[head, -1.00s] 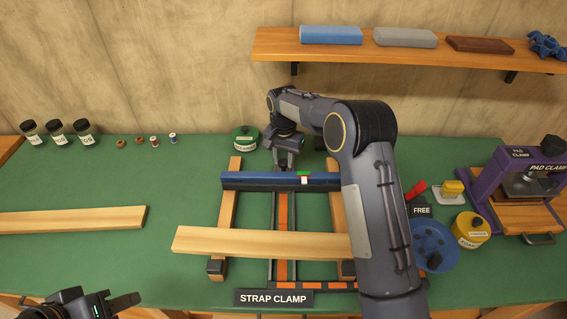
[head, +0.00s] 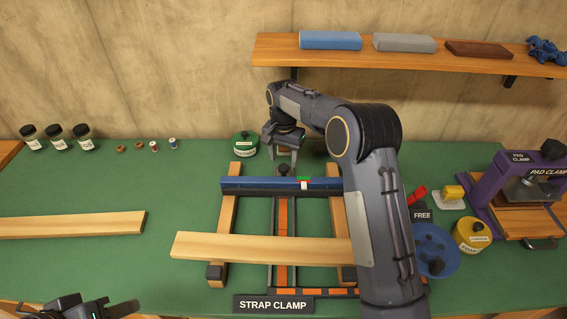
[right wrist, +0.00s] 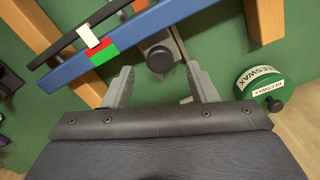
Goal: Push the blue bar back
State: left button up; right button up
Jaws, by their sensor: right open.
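The blue bar (head: 255,184) lies across the two wooden rails of the strap clamp, with a black bar along its front side. A red and green mark sits on the blue bar, beside a white tab (head: 304,187). The blue bar crosses the upper left of the right wrist view (right wrist: 150,25). A black knob (head: 284,170) stands just behind it and also shows in the right wrist view (right wrist: 159,59). My right gripper (head: 283,154) is open and empty above and behind the knob. My left gripper (head: 100,307) is at the lower left; its jaw state is unclear.
A light plank (head: 258,248) lies across the rails in front of the bar; another plank (head: 75,224) lies left. The beeswax tin (head: 245,144) stands left of my right gripper. My right arm hides part of the clamp's right side. Green bench behind the bar is partly clear.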

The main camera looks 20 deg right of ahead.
jog(key=shift+r, duration=2.35)
